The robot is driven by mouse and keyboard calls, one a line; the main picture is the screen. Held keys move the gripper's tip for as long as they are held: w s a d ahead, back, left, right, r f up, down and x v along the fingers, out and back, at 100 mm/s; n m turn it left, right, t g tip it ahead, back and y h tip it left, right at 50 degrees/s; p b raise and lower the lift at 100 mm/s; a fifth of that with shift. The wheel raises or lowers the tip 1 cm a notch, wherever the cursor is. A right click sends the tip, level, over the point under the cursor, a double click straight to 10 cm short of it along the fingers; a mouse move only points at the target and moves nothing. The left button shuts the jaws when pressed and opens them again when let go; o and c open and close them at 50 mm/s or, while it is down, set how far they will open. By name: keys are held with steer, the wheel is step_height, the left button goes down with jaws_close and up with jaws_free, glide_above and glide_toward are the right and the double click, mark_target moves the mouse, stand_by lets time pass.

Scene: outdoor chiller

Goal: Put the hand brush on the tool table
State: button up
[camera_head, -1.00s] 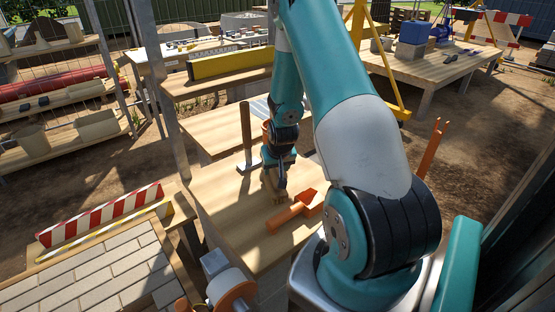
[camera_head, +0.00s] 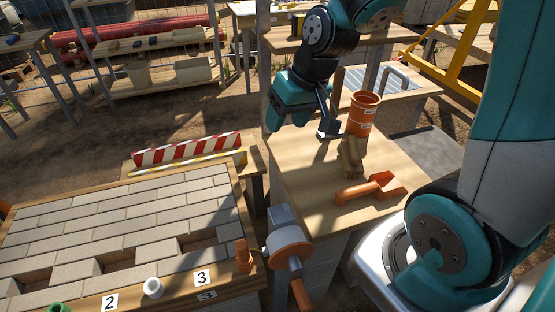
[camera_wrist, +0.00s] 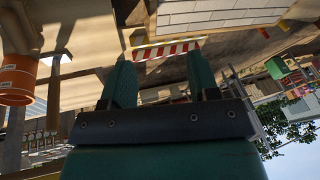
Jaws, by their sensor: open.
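My gripper (camera_head: 290,118) is open and empty, raised over the left back edge of the near wooden table (camera_head: 300,185). In the wrist view its two teal fingers (camera_wrist: 160,75) stand apart with nothing between them. A tan, wooden-looking piece (camera_head: 350,157) rests on that table, right of and below my gripper and apart from it. It may be the hand brush; its bristles are not clear. I cannot tell which table is the tool table.
An orange pot (camera_head: 363,115), an upright wooden-handled tool (camera_head: 328,127) and an orange scoop (camera_head: 370,188) share the near table. A paving frame (camera_head: 130,230) with a red-white barrier (camera_head: 188,149) behind lies left. A shelf board (camera_head: 285,42) stands behind.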

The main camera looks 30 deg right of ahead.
steer(key=s+a+r+n+g+y, duration=0.1)
steer(key=s+a+r+n, duration=0.2)
steer(key=s+a, duration=0.3)
steer(key=s+a+r+n+g, duration=0.2)
steer(key=s+a+r+n, duration=0.2)
steer(key=s, duration=0.5)
steer(key=shift+s+a+y, duration=0.4)
steer(key=shift+a, duration=0.85)
